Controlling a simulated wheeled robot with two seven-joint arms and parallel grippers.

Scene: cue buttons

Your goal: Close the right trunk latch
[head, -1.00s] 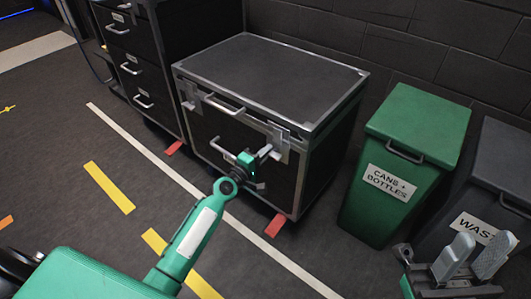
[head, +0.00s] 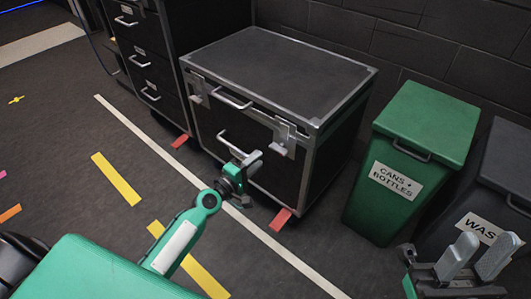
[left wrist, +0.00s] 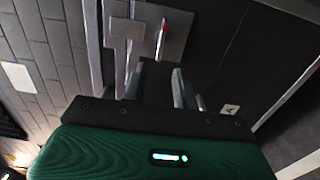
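The trunk (head: 265,75) is a black case with metal edges and its lid is down. Its right latch (head: 284,136) is a silver piece on the upper front, near the right corner; I cannot tell whether it is fastened. In the left wrist view the latch (left wrist: 123,45) is a pale T-shaped piece beside a plate with a red mark. My left gripper (head: 248,165) is in front of the trunk, below and left of the right latch, apart from it. Its fingers (left wrist: 157,85) are spread and empty. My right gripper (head: 476,257) is open and empty at lower right.
The trunk's left latch (head: 197,88) and front handles (head: 232,98) stick out. A black drawer cabinet (head: 140,60) stands left. A green bin (head: 415,150) and a grey waste bin (head: 500,160) stand right.

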